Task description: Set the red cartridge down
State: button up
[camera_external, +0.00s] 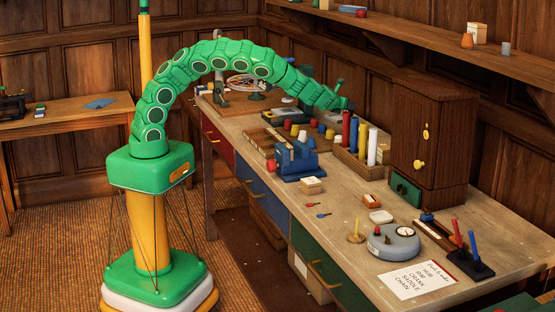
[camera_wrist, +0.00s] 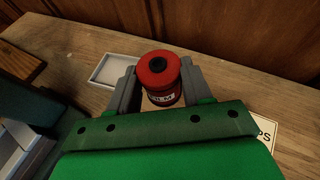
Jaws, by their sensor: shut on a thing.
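The red cartridge (camera_wrist: 160,72) is a short red cylinder with a dark hole in its top and a pale lettered label on its side. In the wrist view my gripper (camera_wrist: 158,85) is shut on it, one grey finger on each side. It stands roughly upright over the wooden bench top (camera_wrist: 75,45); I cannot tell whether its base touches the wood. In the external view my gripper (camera_external: 342,105) is at the end of the green arm, above the far part of the workbench, and I cannot make out the cartridge there.
A shallow pale tray (camera_wrist: 112,71) lies just left of the cartridge. A lettered card (camera_wrist: 264,134) lies at lower right, partly covered by my gripper. A wooden rack of coloured cylinders (camera_external: 360,160), a blue vise (camera_external: 296,160) and a brown cabinet (camera_external: 430,140) stand along the bench.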

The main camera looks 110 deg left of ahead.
aim_at(351, 112)
jog(key=shift+w+a+f, duration=0.35)
jog(key=shift+w+f, duration=0.1)
jog(key=shift+f, duration=0.3)
jog(key=shift+w+a+f, duration=0.35)
jog(key=shift+w+f, duration=0.1)
jog(key=shift+f, duration=1.75)
jog(key=shift+f, duration=0.15)
jog(key=o, duration=1)
jog(key=shift+o, duration=0.2)
jog(key=shift+r, duration=0.2)
jog(key=shift+v, duration=5.95)
